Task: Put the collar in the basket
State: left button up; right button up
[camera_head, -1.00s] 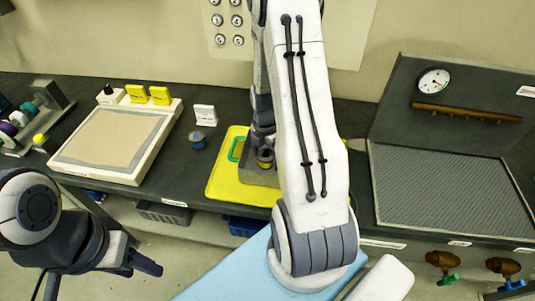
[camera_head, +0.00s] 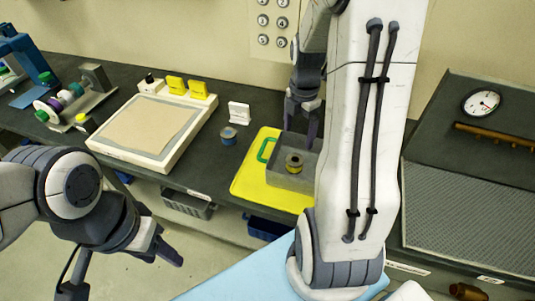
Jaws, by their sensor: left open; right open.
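A brass-coloured collar (camera_head: 293,163) with a dark centre sits within the outline of a grey open basket (camera_head: 309,162), which stands on a yellow mat (camera_head: 250,187). My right gripper (camera_head: 302,138) is open and empty, behind and above the collar and apart from it. My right arm covers the basket's right side. My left gripper (camera_head: 172,255) is open and empty, low at the left in front of the counter.
A small blue and brown spool-like part (camera_head: 228,135) stands left of the mat. A dial gauge (camera_head: 481,103) and ribbed panel are at the right. Bins hang below the counter.

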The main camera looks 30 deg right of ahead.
jog(key=s+a+r+m, duration=0.1)
jog(key=a+r+m, duration=0.1)
jog(key=a, duration=0.7)
jog(key=s+a+r+m, duration=0.1)
jog(key=a+r+m, duration=0.15)
jog(key=a, duration=0.65)
jog(key=s+a+r+m+y, duration=0.1)
jog(key=s+a+m, duration=0.6)
jog(key=s+a, duration=0.5)
jog(key=shift+s+r+m, duration=0.25)
jog(key=shift+s+m, duration=0.1)
jog(key=shift+s, duration=0.8)
